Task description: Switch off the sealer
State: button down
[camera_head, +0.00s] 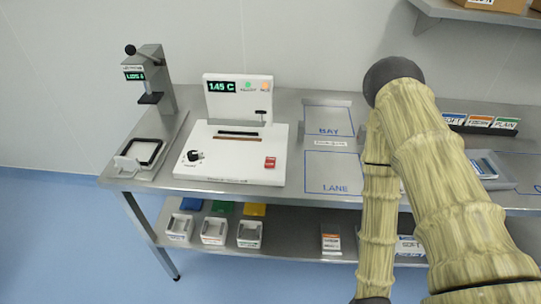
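The sealer (215,168) is a white machine on the left half of the steel table. Its upright panel (239,85) has a green-lit display reading about 145 C, with a green lamp (247,85) and an orange lamp (265,87) beside it. A red rocker switch (270,162) sits at the front right of its base, and a black knob (194,156) at the front left. A dark sealing bar (238,134) crosses the middle. My arm stands to the right, apart from the sealer, and bends down out of the picture's bottom. My gripper is not in view.
A press-like device (148,85) with a lit display stands left of the sealer. Blue-outlined LANE (335,172) and BAY (328,118) areas look empty. Labelled cards (480,121) stand at the right, partly behind my arm. Small bins (214,230) sit on the lower shelf (290,243).

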aim_at(269, 161)
jog(key=u, duration=1.7)
jog(key=k, duration=0.85)
jog(key=z, duration=1.35)
jog(key=i, duration=0.5)
jog(key=u, duration=0.05)
